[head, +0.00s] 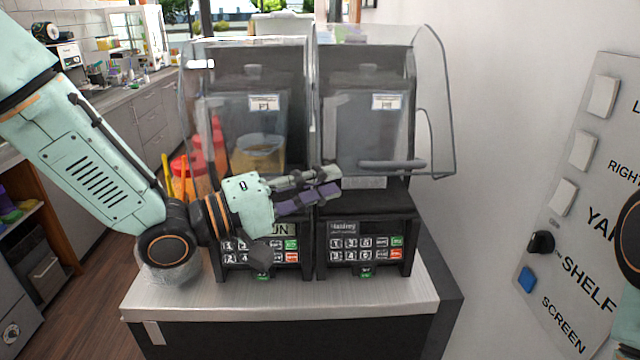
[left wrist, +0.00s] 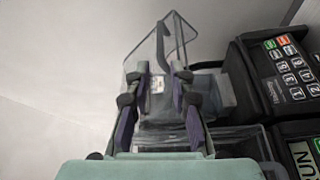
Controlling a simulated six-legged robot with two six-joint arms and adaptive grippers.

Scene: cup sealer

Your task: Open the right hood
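The right hood (head: 437,115) is a clear cover over the right black machine (head: 367,205) in the head view. It appears lowered over the machine's front, with a grey bar handle (head: 393,165) low on it. My left gripper (head: 338,182) points right, with its fingertips just left of the handle. In the left wrist view my fingers (left wrist: 162,70) are apart, with the clear hood (left wrist: 172,30) and its dark handle (left wrist: 190,42) beyond and between them. I see no contact with the handle.
The left machine has its own clear hood (head: 197,90), behind my left arm. Both machines stand on a light counter (head: 300,300). A wall panel with switches (head: 590,200) is at right. Keypads (head: 365,243) sit below the gripper. A plain wall borders the right hood.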

